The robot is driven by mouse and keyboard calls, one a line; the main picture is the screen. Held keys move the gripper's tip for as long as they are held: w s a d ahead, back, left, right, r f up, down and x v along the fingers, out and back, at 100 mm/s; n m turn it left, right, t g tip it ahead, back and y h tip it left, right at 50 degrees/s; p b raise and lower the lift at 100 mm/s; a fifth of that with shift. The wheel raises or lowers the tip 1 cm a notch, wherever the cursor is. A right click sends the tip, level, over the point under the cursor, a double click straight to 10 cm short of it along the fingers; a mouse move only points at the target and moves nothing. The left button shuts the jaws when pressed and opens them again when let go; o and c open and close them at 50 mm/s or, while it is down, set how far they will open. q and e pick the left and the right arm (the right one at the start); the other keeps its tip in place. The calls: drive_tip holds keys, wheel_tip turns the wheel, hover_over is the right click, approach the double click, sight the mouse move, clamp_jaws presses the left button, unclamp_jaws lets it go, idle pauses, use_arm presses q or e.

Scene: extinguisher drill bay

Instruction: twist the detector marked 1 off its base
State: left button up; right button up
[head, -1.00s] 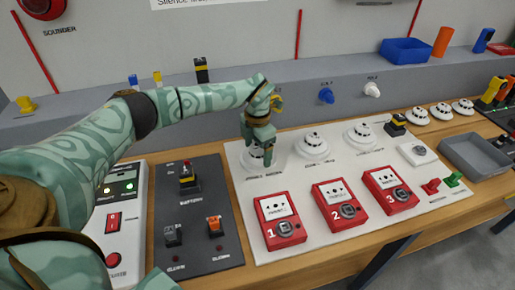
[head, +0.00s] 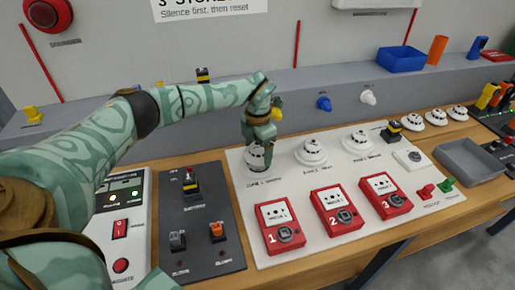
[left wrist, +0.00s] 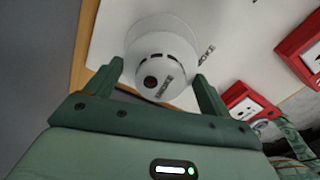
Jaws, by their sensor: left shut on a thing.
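The detector marked 1 (head: 256,161) is the leftmost of three round white detectors on the white panel (head: 262,203). My left gripper (head: 257,148) comes down on it from above, shut on its sides. In the left wrist view the detector (left wrist: 158,62) sits between the two green fingers, with a dark red spot and a printed label on its face. Its round white base (left wrist: 150,25) shows behind it. I cannot tell whether the detector has turned or come away from the base. My right gripper is not in view.
Two more detectors (head: 311,151) (head: 357,140) stand to the right. Red call points (head: 280,226) (head: 337,209) (head: 385,196) line the front. A dark switch panel (head: 203,235) lies left. A grey tray (head: 468,162) and spare white detectors (head: 435,115) are at the right.

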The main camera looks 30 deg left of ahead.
use_arm(q)
drive_tip(key=shift+r+p, duration=1.05)
drive_tip(key=shift+r, duration=0.25)
drive_tip(key=shift+f, duration=0.1)
